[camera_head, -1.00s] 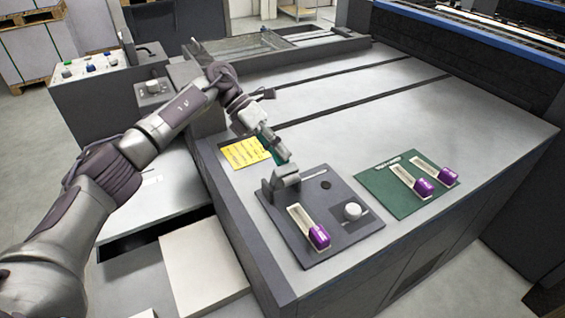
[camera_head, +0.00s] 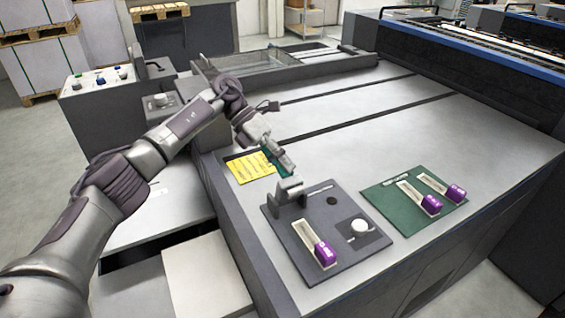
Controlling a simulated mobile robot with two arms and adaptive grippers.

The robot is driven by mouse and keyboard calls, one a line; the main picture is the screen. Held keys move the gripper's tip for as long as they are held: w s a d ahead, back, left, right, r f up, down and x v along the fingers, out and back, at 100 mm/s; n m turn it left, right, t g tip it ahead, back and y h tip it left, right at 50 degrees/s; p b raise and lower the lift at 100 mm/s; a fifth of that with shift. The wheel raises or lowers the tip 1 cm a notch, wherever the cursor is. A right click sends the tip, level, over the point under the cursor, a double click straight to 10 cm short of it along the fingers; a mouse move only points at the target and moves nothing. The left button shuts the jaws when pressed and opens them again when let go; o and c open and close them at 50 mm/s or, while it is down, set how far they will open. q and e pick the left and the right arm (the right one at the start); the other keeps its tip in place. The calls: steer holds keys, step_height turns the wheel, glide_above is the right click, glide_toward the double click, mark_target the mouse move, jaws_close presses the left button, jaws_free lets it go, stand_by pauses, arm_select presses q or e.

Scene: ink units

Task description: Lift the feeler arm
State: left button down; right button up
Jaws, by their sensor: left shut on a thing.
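A dark grey plate (camera_head: 285,222) lies on the near end of the machine table. A grey bracket (camera_head: 289,192) stands at its back left corner, and a slim light bar (camera_head: 320,189) lies beside it. My left gripper (camera_head: 284,165) points down just above and behind the bracket. It is shut on what seems to be the feeler arm, whose held part is mostly hidden by the fingers. My right gripper is not in view.
The plate also carries an ink unit with a purple end (camera_head: 325,253) and a white knob (camera_head: 360,227). A green mat (camera_head: 392,215) with two purple-ended units lies to the right. The table's middle is clear.

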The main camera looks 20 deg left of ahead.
arm_select(q)
steer(key=c, duration=1.2)
jaws_free()
steer(key=shift+a+f, duration=0.3)
steer(key=shift+f, duration=0.5)
steer(key=shift+o, duration=0.2)
steer(key=shift+w+f, duration=0.2)
steer(key=shift+s+r, duration=0.1)
steer(key=shift+s, duration=0.05)
steer(key=v, duration=1.2)
steer(key=shift+d+r, duration=0.15)
steer(key=shift+r, duration=0.3)
